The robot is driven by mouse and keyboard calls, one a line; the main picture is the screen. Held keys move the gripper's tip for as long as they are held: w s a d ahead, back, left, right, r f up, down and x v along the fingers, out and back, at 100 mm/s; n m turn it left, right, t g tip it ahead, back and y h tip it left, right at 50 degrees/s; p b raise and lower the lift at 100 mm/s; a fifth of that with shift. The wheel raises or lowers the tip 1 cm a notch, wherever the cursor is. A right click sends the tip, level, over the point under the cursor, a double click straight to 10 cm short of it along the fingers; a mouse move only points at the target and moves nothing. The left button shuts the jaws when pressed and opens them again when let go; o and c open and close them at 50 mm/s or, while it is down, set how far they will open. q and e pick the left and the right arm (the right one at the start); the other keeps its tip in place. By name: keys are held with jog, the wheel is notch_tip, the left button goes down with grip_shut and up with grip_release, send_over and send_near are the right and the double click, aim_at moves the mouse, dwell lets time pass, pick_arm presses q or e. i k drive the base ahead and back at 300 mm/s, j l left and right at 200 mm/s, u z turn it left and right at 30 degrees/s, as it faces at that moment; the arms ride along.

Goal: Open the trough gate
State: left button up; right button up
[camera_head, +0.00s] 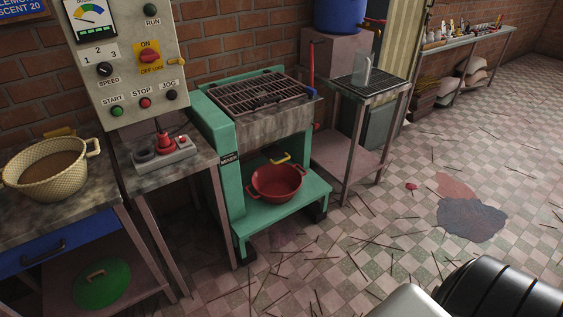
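The mixer trough (285,123) is a worn grey metal box with a dark bar grate (255,92) on top, set in a green frame (215,130) near the middle of the head view. A yellow handle (281,159) shows under the trough, perhaps part of the gate. The gate itself is hard to make out, so I cannot tell its position. A red lever with a blue lower part (311,68) stands at the trough's right back corner. A red two-handled pot (276,183) sits on the green shelf below the trough. Neither gripper is in view.
A control panel (130,62) and a table with a small red-knobbed control box (165,149) stand left. A woven basket (48,170) is at far left. A metal stand (345,150) is right of the mixer. The tiled floor in front has scattered sticks and a dark stain (470,220).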

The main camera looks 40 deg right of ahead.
aim_at(273, 151)
jog(key=i+l, duration=0.15)
jog(key=l, duration=0.2)
jog(key=i+l+u, duration=0.15)
jog(key=l, duration=0.2)
jog(key=i+l, duration=0.15)
jog(key=l, duration=0.25)
jog(key=u, duration=0.05)
